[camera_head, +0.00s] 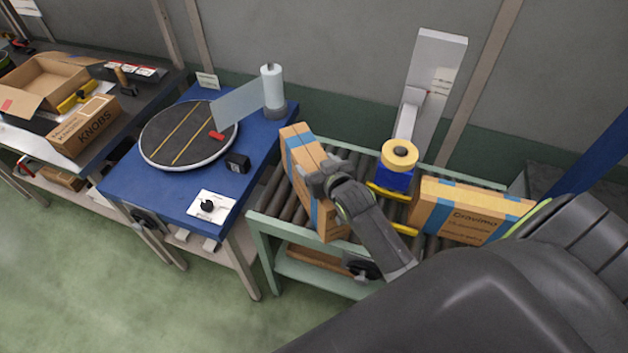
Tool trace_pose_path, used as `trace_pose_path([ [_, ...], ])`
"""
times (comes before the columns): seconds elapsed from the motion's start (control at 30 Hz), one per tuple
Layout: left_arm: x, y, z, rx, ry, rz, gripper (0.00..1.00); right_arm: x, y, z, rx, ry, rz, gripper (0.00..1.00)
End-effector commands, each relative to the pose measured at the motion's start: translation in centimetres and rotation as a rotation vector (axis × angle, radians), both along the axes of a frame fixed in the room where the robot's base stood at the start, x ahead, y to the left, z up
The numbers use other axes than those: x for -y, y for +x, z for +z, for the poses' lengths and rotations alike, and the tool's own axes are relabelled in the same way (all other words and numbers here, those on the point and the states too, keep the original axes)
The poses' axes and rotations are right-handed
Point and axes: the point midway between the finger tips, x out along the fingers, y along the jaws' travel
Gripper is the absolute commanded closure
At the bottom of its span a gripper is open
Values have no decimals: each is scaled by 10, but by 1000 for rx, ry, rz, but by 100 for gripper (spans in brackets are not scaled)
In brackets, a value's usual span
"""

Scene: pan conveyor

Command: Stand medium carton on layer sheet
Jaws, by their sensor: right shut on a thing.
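My right gripper (318,181) is shut on a tan carton (301,150) with blue tape. The carton is tilted, over the left end of the roller conveyor (273,191); my gripper hides part of it, and I cannot tell if it touches the rollers. A second tan carton (465,212) with blue tape and printing is on the right part of the conveyor. Labels do not show which is the medium one. A round dark platform (181,148) with yellow lines is on the blue table; I cannot make out a separate layer sheet. My left gripper is not in view.
A roll of film (272,92) stands at the table's back, with a small black box (238,162) and a control panel (212,206) nearer. A tape-roll device (399,158) is between the cartons. An open box (45,80) is on the far-left bench.

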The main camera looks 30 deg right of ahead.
Motion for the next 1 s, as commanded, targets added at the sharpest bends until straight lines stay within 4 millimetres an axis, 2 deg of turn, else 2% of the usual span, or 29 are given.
trace_pose_path([
  [0.03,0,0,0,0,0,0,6,0,0,0,-1,0,0,58],
  [0.3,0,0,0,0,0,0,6,0,0,0,-1,0,0,93],
  [0.57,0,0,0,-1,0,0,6,0,1,4,6,0,1,93],
  [0.67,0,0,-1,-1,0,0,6,0,1,11,8,-1,1,93],
  [1.0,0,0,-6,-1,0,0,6,0,2,68,11,-1,2,93],
])
